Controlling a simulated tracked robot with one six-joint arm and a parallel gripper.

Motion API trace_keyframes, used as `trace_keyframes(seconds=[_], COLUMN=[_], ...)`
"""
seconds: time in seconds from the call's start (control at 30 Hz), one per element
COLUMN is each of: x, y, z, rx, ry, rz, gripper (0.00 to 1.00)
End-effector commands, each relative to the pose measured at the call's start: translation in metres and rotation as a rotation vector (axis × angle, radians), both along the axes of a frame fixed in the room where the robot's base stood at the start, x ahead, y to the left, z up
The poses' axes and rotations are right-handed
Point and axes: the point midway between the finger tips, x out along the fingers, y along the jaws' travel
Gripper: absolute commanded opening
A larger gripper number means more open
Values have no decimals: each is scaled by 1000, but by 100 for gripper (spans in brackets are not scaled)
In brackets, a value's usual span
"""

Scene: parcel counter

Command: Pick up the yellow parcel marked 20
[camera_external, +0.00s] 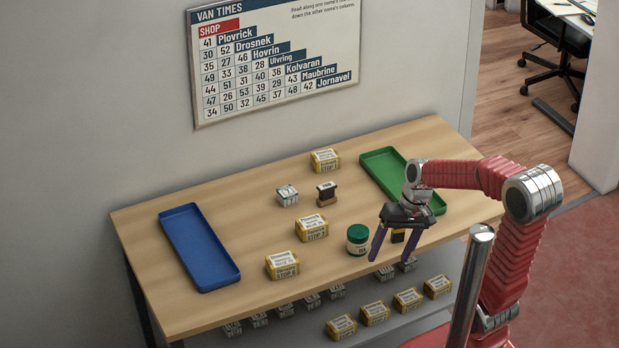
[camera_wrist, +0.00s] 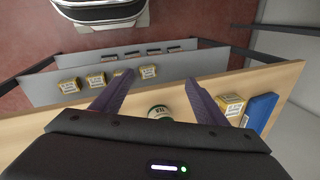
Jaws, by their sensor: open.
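Three yellow parcels with white labels stand on the table: one at the back (camera_external: 325,160), one in the middle (camera_external: 312,228) and one near the front (camera_external: 282,265). A dark and yellow item (camera_external: 398,236) shows partly behind my gripper. More yellow parcels, such as this one (camera_external: 407,299), are on the lower shelf. I cannot read a 20 for sure on any of them. My gripper (camera_external: 392,258) is open and empty, pointing down over the right front of the table. In the wrist view its fingers (camera_wrist: 160,82) are spread, with a yellow parcel (camera_wrist: 232,104) right of them.
A green-lidded jar (camera_external: 358,239) stands just left of my gripper. A grey-white parcel (camera_external: 287,195) and a dark-topped brown item (camera_external: 327,193) stand farther back. A blue tray (camera_external: 199,248) lies left, a green tray (camera_external: 381,172) right. Bare wood separates the blue tray and the parcels.

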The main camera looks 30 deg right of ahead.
Motion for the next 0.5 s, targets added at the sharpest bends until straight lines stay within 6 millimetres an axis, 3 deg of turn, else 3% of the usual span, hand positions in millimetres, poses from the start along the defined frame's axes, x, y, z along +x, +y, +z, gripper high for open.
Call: trace_keyframes(seconds=[0.5], x=[45], y=[97], z=[-37], rx=[343], ry=[387], rz=[-413], gripper=[67])
